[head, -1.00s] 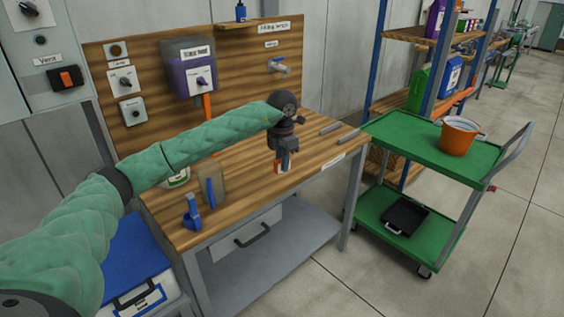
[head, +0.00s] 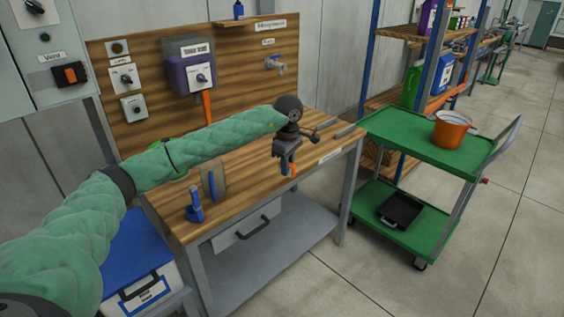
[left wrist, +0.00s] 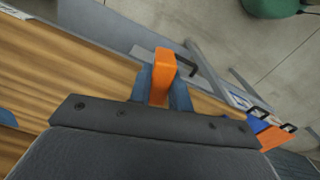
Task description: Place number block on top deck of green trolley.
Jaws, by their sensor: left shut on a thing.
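My left gripper (head: 286,168) is over the front edge of the wooden bench and is shut on a small orange block (head: 293,171). In the left wrist view the orange block (left wrist: 163,75) sits between the two blue fingers (left wrist: 160,95); no number can be read on it. The green trolley (head: 415,143) stands right of the bench, apart from the gripper. Its top deck carries an orange bucket (head: 452,131) toward the right end, and its left part is bare. My right gripper is in neither view.
A black tray (head: 400,210) lies on the trolley's lower deck. The wooden bench (head: 245,170) holds a blue stand (head: 195,208) and grey bars near its right end. A blue-lidded box (head: 135,260) stands at lower left. A shelf rack (head: 430,75) stands behind the trolley.

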